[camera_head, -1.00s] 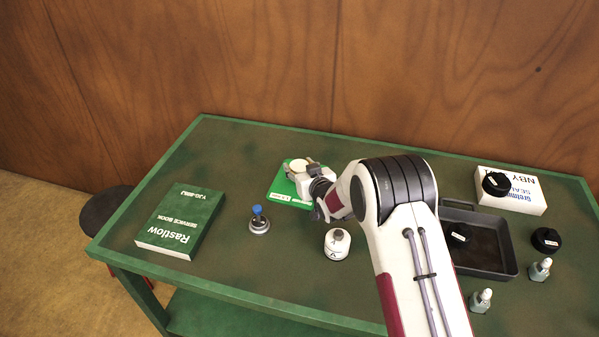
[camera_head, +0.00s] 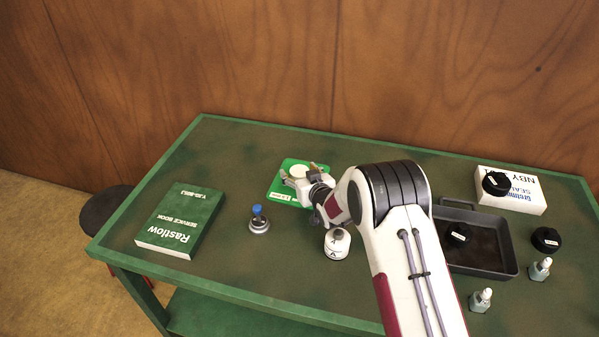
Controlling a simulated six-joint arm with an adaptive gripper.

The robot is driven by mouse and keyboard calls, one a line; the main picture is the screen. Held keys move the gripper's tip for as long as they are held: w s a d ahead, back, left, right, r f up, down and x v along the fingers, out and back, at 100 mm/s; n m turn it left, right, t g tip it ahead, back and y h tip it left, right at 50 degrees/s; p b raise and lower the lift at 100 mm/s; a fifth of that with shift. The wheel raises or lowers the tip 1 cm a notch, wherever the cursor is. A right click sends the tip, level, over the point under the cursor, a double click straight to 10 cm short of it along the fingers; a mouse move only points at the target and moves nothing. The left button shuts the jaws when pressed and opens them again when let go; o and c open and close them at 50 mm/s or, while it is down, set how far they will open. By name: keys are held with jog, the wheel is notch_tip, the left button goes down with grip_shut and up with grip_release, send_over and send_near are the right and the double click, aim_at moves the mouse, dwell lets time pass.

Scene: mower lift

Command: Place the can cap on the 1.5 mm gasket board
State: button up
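A green gasket board (camera_head: 292,194) lies flat near the back middle of the table. A white round disc, which looks like the can cap (camera_head: 298,171), shows over the board, between my gripper's fingers; it seems to rest on the board. My gripper (camera_head: 300,172) is over the board with its fingers spread apart, one on each side of the disc. The gripper body and wrist hide the board's right part. Whether a finger still touches the disc is too small to tell.
A white can (camera_head: 337,244) stands close below my wrist. A blue-topped metal piece (camera_head: 259,220) and a green service book (camera_head: 181,220) are to the left. A dark tray (camera_head: 486,263), a white box (camera_head: 512,191), black caps (camera_head: 546,239) and small bottles (camera_head: 481,300) are at right.

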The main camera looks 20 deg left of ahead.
aim_at(300, 172)
jog(key=shift+r, duration=0.2)
jog(key=shift+v, duration=2.1)
notch_tip(300, 172, up, 7)
jog(key=shift+s+d, duration=0.2)
jog(key=shift+s, duration=0.15)
jog(key=shift+d+r, duration=0.1)
jog(key=shift+r, duration=0.05)
